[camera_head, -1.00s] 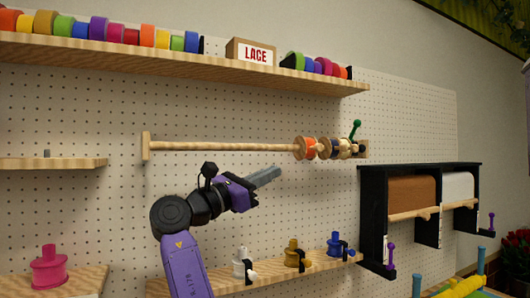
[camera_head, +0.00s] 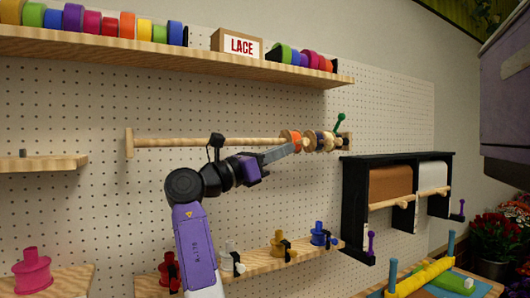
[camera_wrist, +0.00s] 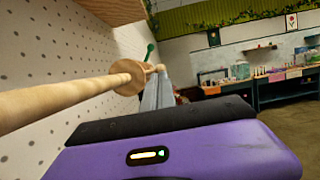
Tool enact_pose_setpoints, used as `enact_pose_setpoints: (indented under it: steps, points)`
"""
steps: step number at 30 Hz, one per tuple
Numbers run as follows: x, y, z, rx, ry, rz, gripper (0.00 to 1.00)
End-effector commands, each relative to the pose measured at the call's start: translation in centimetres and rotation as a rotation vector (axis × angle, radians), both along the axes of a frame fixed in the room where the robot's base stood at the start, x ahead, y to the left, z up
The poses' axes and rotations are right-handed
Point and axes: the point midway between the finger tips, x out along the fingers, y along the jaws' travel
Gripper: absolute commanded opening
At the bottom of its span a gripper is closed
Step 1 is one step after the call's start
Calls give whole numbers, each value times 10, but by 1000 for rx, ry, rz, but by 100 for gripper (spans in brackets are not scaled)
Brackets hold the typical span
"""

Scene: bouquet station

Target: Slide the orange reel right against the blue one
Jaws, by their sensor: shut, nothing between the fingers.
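The orange reel (camera_head: 292,137) sits on a long horizontal wooden rod (camera_head: 210,142) on the pegboard, near the rod's right end. A dark blue reel (camera_head: 320,140) is on the rod to its right, among pale wooden flanges; whether the two touch cannot be told. My gripper (camera_head: 294,149) is shut and empty, its fingertips at the orange reel's lower edge; contact is unclear. The wrist view shows a round wooden flange (camera_wrist: 125,79) on the rod, just left of my shut fingers (camera_wrist: 158,93), which hide part of what lies beyond.
A green-knobbed lever (camera_head: 340,123) stands at the rod's right end. A shelf (camera_head: 200,57) of coloured rolls runs above. Below are a shelf with small spools (camera_head: 277,242) and a black roll holder (camera_head: 350,205).

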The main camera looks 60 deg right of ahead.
Motion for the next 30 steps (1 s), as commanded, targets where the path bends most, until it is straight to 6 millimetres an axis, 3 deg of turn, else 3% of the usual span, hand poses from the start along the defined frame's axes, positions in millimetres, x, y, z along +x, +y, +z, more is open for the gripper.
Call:
enact_pose_setpoints:
  steps: [6, 20, 30]
  points:
    - [-10, -17, 8, -1, 1, 0, 0]
    - [-13, -21, 8, 0, 0, 0, 0]
    - [-35, -56, 9, -1, -1, -1, 0]
